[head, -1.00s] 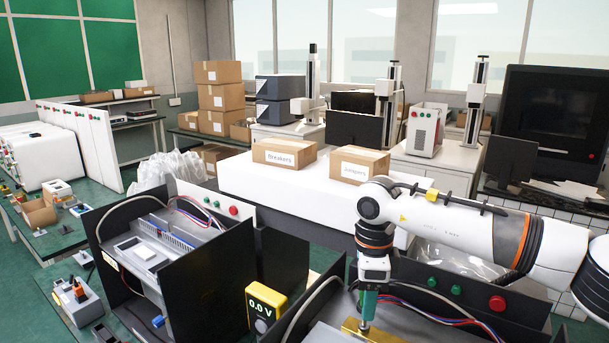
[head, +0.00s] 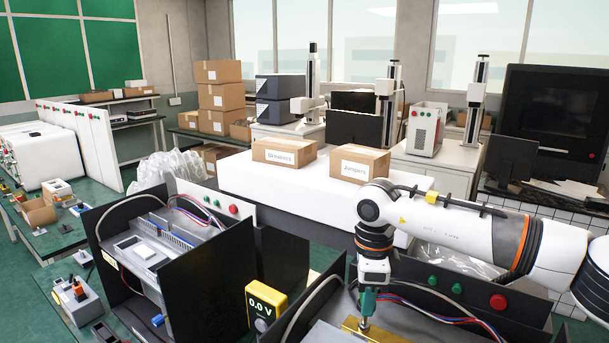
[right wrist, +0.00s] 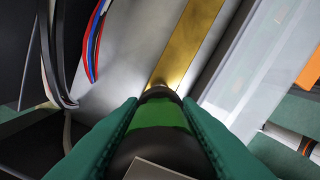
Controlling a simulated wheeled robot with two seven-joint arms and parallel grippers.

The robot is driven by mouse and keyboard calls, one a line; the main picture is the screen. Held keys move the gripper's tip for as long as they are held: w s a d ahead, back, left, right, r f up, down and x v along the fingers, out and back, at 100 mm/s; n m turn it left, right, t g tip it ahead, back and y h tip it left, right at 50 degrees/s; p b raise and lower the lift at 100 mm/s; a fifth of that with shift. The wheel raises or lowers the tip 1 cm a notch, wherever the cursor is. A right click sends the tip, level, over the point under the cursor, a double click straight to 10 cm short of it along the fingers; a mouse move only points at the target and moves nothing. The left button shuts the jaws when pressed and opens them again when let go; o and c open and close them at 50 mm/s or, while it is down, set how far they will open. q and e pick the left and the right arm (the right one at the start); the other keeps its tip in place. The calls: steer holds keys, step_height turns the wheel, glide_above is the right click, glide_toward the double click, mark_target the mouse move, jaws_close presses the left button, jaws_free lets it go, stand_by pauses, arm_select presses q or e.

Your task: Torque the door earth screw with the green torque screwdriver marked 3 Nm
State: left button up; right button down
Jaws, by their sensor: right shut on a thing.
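My right gripper (head: 369,293) points straight down over the open enclosure at the lower right. It is shut on the green torque screwdriver (head: 366,307). In the right wrist view, the screwdriver (right wrist: 158,125) shows as a black body with a green band between the teal fingers (right wrist: 155,135). Its tip end is over the brass bar (right wrist: 195,38), which also shows in the head view (head: 352,327). The screw head under the tip is hidden, so I cannot tell whether the tip touches it. The 3 Nm marking is not readable. My left gripper is not in view.
Red, blue and black wires (head: 430,312) run beside the bar inside the enclosure. A yellow meter reading 0.0 V (head: 266,302) stands left of it. Another open enclosure (head: 165,260) stands further left. Red and green buttons (head: 497,302) sit on the back panel.

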steer(key=shift+r, duration=0.7)
steer(key=shift+r+p, duration=3.3)
steer(key=shift+r, duration=2.15)
